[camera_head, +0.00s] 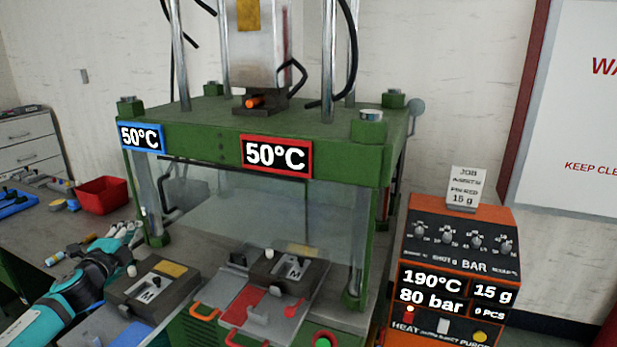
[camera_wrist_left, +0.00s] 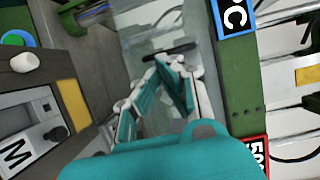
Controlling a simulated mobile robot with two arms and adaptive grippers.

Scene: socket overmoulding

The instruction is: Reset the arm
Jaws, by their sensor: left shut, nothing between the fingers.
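My left arm, teal and black, comes in from the left in the head view. Its gripper (camera_head: 130,230) is beside the left front post of the green press (camera_head: 265,125), above the grey bench. In the left wrist view the teal and white fingers (camera_wrist_left: 168,62) are closed together with nothing between them. A dark mould block marked M (camera_head: 150,290) lies below and right of the gripper; it also shows at the left of the wrist view (camera_wrist_left: 30,125). My right gripper is in neither view.
A second M mould block (camera_head: 288,268) sits on the tray in front of the press. A red bin (camera_head: 102,194) and small parts lie on the bench at the left. An orange control box (camera_head: 455,270) stands at the right. The press guard is clear.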

